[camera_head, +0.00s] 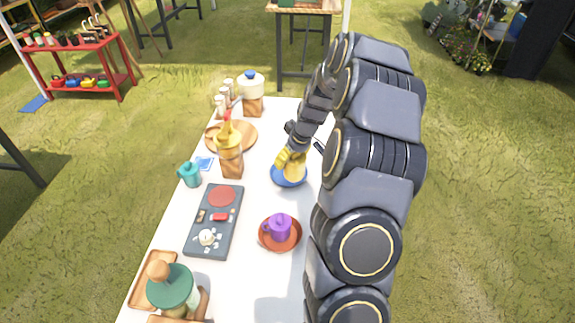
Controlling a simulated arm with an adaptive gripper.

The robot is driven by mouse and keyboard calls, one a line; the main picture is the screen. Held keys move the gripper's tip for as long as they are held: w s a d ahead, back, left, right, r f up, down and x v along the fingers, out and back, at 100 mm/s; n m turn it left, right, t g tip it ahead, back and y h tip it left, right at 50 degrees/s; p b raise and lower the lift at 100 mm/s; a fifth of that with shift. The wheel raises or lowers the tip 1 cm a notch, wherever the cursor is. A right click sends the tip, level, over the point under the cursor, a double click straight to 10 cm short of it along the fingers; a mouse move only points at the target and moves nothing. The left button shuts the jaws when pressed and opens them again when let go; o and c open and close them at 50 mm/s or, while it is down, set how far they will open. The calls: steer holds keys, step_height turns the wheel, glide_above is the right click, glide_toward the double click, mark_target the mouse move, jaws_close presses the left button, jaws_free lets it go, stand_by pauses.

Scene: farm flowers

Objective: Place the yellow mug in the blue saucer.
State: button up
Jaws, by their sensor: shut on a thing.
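The yellow mug (292,165) is over the middle of the blue saucer (289,181), towards the right side of the white table. My gripper (296,156) reaches down from above and is shut on the mug. The mug's lower part overlaps the saucer in the picture. I cannot tell whether the mug's base touches it. My gripper hides the top of the mug, and its fingers are too small to see clearly.
A purple mug (280,227) stands on a red-brown saucer (264,238) nearer the front. My arm covers the table's right edge.

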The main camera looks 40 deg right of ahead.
steer(key=shift+w+d+f, duration=1.15)
steer(key=shift+w+f, duration=0.35)
steer(key=shift+w, duration=0.25)
steer(key=shift+w+d+f, duration=1.1)
steer(key=shift+w+f, duration=0.4)
steer(key=shift+w, duration=0.2)
steer(key=shift+w+d+f, duration=1.15)
steer(key=shift+w+f, duration=0.35)
steer(key=shift+w, duration=0.25)
steer(key=shift+w+f, duration=0.1)
steer(key=shift+f, duration=1.6)
steer(key=shift+f, duration=0.1)
steer(key=o, duration=1.2)
steer(key=shift+c, duration=0.2)
steer(key=v, duration=1.2)
